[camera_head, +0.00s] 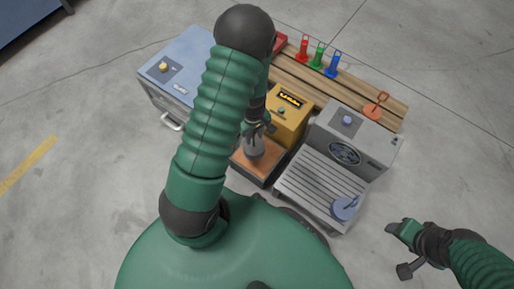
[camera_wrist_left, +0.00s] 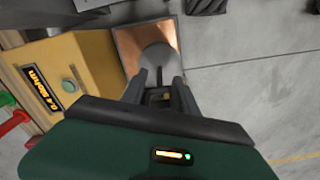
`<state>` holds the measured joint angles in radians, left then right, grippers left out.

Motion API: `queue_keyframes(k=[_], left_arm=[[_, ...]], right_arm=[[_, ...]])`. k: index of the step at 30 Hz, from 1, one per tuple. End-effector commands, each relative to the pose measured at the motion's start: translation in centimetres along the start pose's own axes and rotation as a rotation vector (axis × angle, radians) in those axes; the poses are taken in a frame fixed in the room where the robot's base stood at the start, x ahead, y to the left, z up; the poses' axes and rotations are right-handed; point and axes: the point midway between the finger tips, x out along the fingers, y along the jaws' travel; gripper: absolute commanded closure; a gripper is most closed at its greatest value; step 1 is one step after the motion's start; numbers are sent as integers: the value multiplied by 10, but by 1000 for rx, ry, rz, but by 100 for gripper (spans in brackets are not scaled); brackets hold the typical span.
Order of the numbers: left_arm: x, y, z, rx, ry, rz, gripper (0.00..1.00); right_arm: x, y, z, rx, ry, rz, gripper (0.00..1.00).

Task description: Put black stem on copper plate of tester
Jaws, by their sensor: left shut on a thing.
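The yellow tester (camera_head: 288,117) stands at the middle of the bench, with a lit display and a copper plate (camera_head: 262,175) in a dark frame in front of it. My left gripper (camera_head: 257,131) is over the plate, shut on the black stem (camera_wrist_left: 158,75), which rises from a round grey disc (camera_head: 254,148). In the left wrist view the disc lies within the outline of the copper plate (camera_wrist_left: 129,42). I cannot tell whether it touches the plate. My right gripper (camera_head: 394,250) is off to the right over the floor, its jaws unclear.
A wooden rack (camera_head: 356,97) behind holds red, green and blue stems and an orange piece (camera_head: 375,106). A grey fan unit with a slatted tray (camera_head: 310,185) holds a blue-grey disc (camera_head: 345,207). A blue-grey box (camera_head: 185,70) stands left of the tester.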

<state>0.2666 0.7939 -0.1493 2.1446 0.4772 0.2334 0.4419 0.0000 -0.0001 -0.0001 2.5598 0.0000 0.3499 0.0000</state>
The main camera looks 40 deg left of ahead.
Motion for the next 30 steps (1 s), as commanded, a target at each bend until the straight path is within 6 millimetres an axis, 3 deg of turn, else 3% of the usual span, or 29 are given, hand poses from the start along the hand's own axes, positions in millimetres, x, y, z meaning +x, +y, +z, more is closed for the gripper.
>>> queue_keyframes(k=[1,3,13,23,24,28,30], left_arm=[[19,0,0,0,-1,-1,100],[36,0,0,1,-1,-1,100],[90,1,0,2,0,1,100],[91,1,0,3,0,1,100],[91,0,0,3,-1,0,62],[90,1,0,3,-1,0,45],[90,1,0,3,-1,0,43]], right_arm=[[15,0,4,0,0,0,40],[27,0,6,0,0,0,40],[63,0,15,0,-1,0,40],[61,0,14,0,0,0,40],[61,0,14,0,0,0,40],[61,0,14,0,0,0,40],[61,0,14,0,0,0,40]])
